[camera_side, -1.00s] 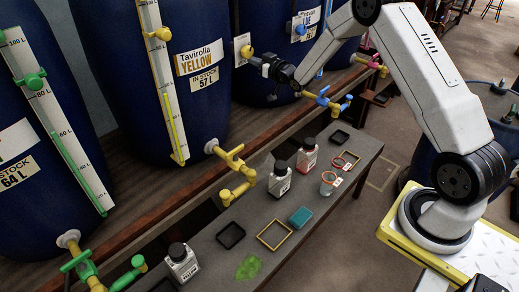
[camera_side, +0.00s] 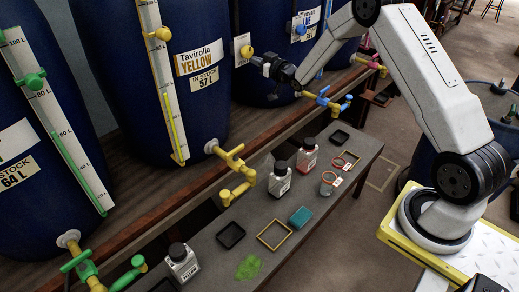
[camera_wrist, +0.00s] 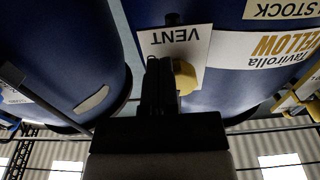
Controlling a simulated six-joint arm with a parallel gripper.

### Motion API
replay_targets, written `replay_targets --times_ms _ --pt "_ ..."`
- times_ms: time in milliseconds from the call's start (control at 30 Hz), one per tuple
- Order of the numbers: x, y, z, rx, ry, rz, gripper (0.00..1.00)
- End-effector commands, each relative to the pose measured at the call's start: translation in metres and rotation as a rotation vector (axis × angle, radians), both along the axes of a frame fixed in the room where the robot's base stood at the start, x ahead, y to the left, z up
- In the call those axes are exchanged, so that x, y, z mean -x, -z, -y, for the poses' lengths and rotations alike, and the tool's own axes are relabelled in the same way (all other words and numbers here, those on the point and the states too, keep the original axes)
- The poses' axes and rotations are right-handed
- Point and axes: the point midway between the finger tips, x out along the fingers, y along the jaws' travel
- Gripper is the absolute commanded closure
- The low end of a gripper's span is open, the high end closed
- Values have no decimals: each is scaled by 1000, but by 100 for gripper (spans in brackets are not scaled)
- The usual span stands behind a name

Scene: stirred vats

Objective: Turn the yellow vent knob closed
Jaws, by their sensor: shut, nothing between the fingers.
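The yellow vent knob (camera_side: 247,51) sits on a white label plate on the right side of the blue yellow-dye vat (camera_side: 203,105). In the wrist view the knob (camera_wrist: 186,77) shows just right of my fingers, partly hidden by them, below a white label reading VENT (camera_wrist: 178,40). My gripper (camera_side: 257,61) is right by the knob in the side view. In the wrist view its fingers (camera_wrist: 158,75) are together, with nothing between them. I cannot tell whether they touch the knob.
A blue vat with a blue vent knob (camera_side: 301,30) stands behind my arm. A yellow tap (camera_side: 232,160) and a blue tap (camera_side: 326,99) stick out below. The bench (camera_side: 330,205) holds bottles, trays and a teal sponge (camera_side: 301,217). Open air lies in front of the vats.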

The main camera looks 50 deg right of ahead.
Motion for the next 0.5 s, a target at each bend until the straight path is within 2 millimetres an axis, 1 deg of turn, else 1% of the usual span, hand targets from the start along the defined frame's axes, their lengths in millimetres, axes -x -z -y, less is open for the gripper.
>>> replay_targets --times_ms 300,500 --pt "1 3 1 -1 1 -4 100" --pt "12 4 1 0 1 -7 100"
